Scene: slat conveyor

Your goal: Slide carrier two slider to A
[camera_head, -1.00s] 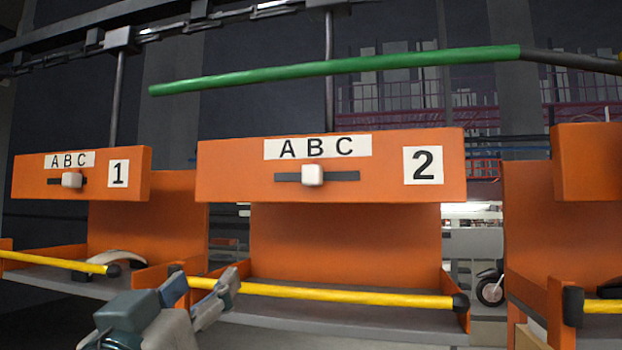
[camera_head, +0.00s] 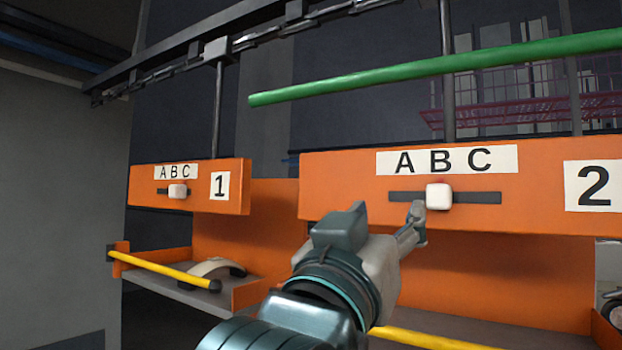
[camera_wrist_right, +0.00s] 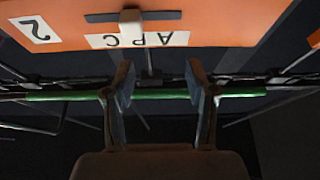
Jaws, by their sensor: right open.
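Carrier two is the orange carrier (camera_head: 540,170) marked 2, with an A B C label (camera_head: 447,160) above a dark horizontal slot. Its white slider (camera_head: 438,197) stands near the middle of the slot, below the B. My right gripper (camera_head: 416,225) is just left of and slightly below the slider in the head view, and its fingers partly overlap the slot there. In the right wrist view, which is upside down, the right gripper (camera_wrist_right: 160,82) is open and empty. The slider (camera_wrist_right: 130,28) shows there beyond the left-hand finger. Contact cannot be told. My left gripper is out of view.
Carrier one (camera_head: 143,190) hangs to the left with its own white slider (camera_head: 178,191). Yellow bars (camera_head: 160,268) cross the carrier fronts. A green bar (camera_head: 430,69) runs above the carriers, under the overhead chain (camera_head: 260,40). A grey wall stands at far left.

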